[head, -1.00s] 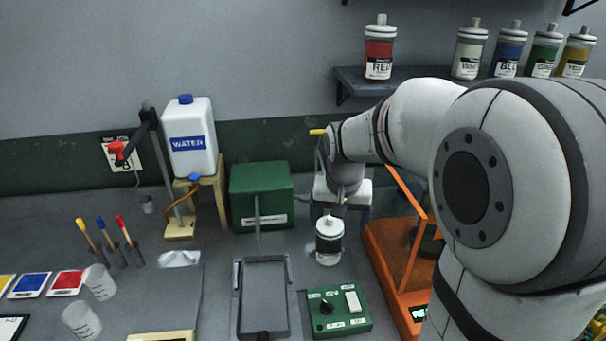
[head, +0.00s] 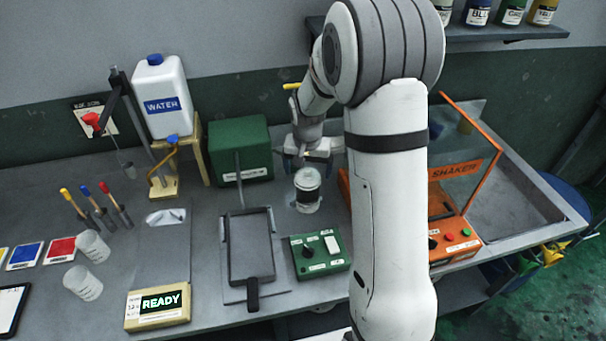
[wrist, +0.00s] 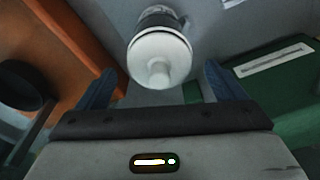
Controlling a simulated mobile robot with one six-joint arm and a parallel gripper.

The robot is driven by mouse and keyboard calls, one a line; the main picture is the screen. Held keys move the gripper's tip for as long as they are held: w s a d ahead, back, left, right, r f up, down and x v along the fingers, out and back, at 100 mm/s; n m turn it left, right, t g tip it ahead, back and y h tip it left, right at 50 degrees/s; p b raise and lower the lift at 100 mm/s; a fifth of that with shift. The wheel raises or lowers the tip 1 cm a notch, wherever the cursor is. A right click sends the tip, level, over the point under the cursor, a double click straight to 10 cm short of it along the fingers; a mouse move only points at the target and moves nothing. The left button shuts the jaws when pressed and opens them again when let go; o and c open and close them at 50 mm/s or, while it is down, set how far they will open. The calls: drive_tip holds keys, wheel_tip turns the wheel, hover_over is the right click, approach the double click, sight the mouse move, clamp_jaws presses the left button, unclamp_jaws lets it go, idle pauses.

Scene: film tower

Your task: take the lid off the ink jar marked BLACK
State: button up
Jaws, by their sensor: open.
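The ink jar (head: 308,196) stands upright on the bench, right of the black tray. It has a pale lid and a dark label band, whose wording I cannot read. In the wrist view its round white lid (wrist: 157,47) with a knob faces me, and the lid is on. My gripper (head: 310,158) is open and empty, just behind and above the jar in the head view. In the wrist view the two blue fingers of my gripper (wrist: 160,84) are spread either side of the knob, apart from it.
A green switch box (head: 320,254) sits in front of the jar, and a black tray (head: 250,245) to its left. A green box (head: 240,150) stands behind left. The orange shaker (head: 455,240) is to the right, beyond my arm. Several ink jars stand on the wall shelf (head: 490,35).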

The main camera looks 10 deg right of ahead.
drive_tip(key=shift+f, duration=0.15)
drive_tip(key=shift+c, duration=0.5)
drive_tip(key=c, duration=1)
